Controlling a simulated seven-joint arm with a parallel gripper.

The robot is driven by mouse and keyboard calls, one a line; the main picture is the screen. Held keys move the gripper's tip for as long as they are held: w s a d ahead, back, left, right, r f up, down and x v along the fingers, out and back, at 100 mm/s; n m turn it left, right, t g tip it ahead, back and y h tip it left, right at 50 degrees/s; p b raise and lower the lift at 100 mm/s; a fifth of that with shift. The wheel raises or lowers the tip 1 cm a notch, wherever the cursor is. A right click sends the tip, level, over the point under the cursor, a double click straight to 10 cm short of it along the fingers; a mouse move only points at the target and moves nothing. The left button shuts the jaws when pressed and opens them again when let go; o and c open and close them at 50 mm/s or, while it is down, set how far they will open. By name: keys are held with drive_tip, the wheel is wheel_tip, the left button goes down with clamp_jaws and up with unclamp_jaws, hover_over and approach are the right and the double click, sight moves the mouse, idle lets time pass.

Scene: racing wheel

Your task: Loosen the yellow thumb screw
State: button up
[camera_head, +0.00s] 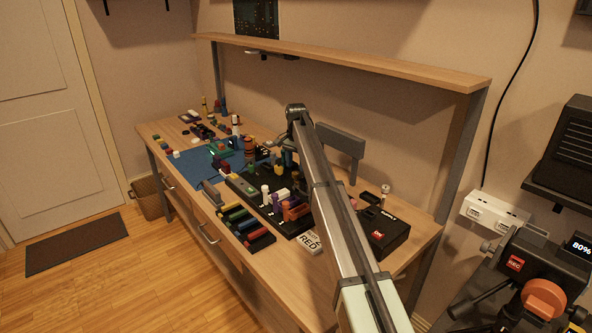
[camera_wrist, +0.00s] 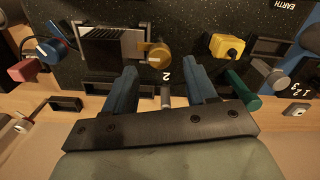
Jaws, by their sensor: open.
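In the wrist view, a round yellow-gold knob (camera_wrist: 157,54), which looks like the thumb screw, sits on the dark board beside a finned metal block (camera_wrist: 115,47). My gripper (camera_wrist: 163,72) is open, with its two blue-grey fingers apart and nothing clearly held. The knob lies just beyond the fingertips, between their lines and nearer the left finger. A small grey peg (camera_wrist: 166,97) shows between the fingers, below a white "2" mark. In the head view my gripper (camera_head: 283,156) is over the board on the bench, small and partly hidden by my arm.
A brighter yellow block-like part (camera_wrist: 228,47) stands right of the knob. A green handle (camera_wrist: 243,90) is close by the right finger. A black box (camera_head: 382,230) stands on the wooden bench (camera_head: 412,250).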

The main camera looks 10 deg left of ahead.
drive_tip(key=shift+f, duration=1.45)
drive_tip(key=shift+c, duration=0.2)
clamp_jaws()
